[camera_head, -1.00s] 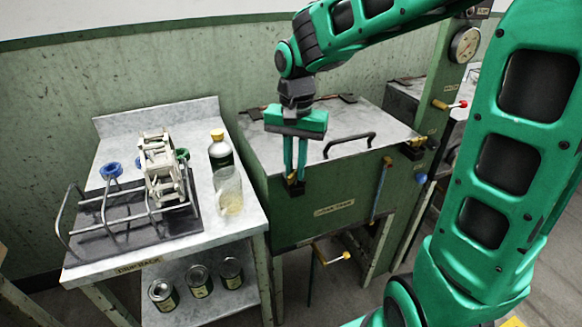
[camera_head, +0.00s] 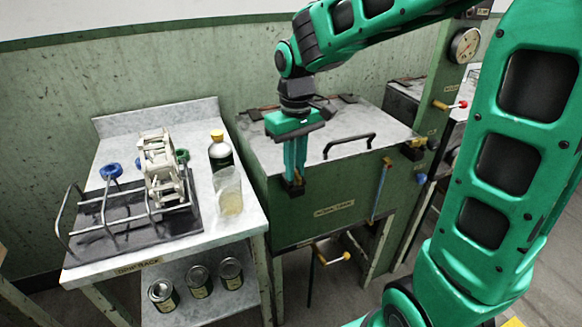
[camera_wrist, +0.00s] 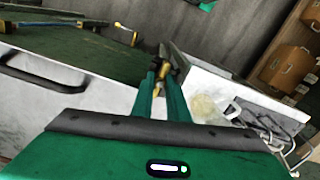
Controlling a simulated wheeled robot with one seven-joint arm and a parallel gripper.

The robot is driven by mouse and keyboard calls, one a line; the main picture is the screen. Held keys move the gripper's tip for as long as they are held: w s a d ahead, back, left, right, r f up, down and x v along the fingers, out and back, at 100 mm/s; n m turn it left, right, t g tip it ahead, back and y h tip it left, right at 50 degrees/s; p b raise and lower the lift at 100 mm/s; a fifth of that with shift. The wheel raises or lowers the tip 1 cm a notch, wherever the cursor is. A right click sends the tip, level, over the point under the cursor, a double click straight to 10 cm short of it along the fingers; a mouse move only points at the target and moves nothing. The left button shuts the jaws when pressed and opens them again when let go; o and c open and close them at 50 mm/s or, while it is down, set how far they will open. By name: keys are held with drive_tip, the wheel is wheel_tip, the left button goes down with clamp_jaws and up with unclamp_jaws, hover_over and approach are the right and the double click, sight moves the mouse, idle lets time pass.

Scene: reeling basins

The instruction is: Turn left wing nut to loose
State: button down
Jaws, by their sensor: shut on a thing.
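My gripper (camera_head: 294,181) points down at the front left edge of the green tank (camera_head: 325,205) with the grey lid. Its two teal fingers are shut on the left wing nut, a small brass piece mostly hidden between the fingertips in the head view. In the wrist view the gripper (camera_wrist: 160,84) shows the brass left wing nut (camera_wrist: 157,88) between the fingertips. A second brass fastener (camera_head: 388,160) sits at the right of the tank's front.
The lid (camera_head: 345,150) carries a dark bar handle (camera_head: 349,141). A marble-topped table (camera_head: 150,262) on the left bears a wire rack, a glass beaker (camera_head: 229,192) and a yellow-capped bottle (camera_head: 220,150). Cans stand on its lower shelf.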

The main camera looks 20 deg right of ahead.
sight(296, 170)
drive_tip(key=shift+w+n, duration=0.1)
drive_tip(key=shift+n, duration=1)
drive_tip(key=shift+n, duration=0.4)
drive_tip(key=c, duration=1.6)
unclamp_jaws()
drive_tip(key=shift+c, duration=0.2)
wheel_tip(296, 170, up, 11)
drive_tip(key=shift+f, duration=0.2)
drive_tip(key=shift+d, duration=0.1)
